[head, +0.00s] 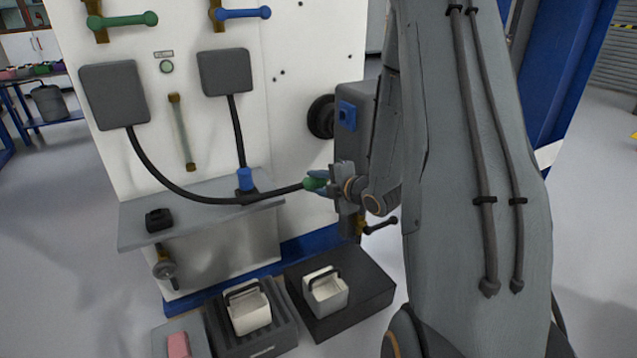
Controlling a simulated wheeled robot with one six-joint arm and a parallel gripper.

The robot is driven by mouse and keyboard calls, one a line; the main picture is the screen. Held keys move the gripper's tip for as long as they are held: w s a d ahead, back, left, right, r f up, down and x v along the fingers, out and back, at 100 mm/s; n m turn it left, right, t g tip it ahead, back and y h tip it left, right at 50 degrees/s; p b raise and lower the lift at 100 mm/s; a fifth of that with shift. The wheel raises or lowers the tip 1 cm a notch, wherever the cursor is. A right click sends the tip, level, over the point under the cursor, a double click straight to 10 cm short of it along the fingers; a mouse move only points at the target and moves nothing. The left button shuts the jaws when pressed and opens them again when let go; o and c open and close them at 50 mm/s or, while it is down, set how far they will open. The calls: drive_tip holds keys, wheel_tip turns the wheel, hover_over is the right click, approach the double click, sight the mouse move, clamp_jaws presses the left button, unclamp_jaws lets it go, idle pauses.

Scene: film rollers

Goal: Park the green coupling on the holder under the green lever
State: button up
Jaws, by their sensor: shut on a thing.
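The green coupling (315,183) is at the end of a black hose that runs from the left grey box (114,94). My gripper (322,184) is shut on the coupling and holds it in the air, to the right of the grey shelf. The fingers partly hide it. The green lever (123,20) is at the top left of the white panel. A black holder (159,219) stands empty on the left part of the shelf, below the green lever. A blue coupling (245,180) sits upright on another holder at the shelf's back right, under the blue lever (243,13).
The grey shelf (205,215) has free room between the two holders, with the hose sagging over it. A valve handle (380,226) juts out near my gripper. A gauge tube (181,132) is on the panel.

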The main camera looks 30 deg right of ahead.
drive_tip(key=w+a+r+m, duration=0.3)
drive_tip(key=w+a+r, duration=0.2)
drive_tip(key=w+a, duration=0.15)
wheel_tip(320, 180, up, 4)
drive_tip(key=m+t+y, duration=0.4)
drive_tip(key=m+y, duration=0.1)
drive_tip(key=m, duration=0.7)
hover_over(158, 217)
drive_tip(key=w, duration=0.1)
drive_tip(key=shift+w+a+f, duration=0.1)
drive_tip(key=shift+f, duration=3.4)
drive_tip(key=shift+f, duration=0.55)
drive_tip(key=o, duration=1.2)
drive_tip(key=shift+o, duration=0.2)
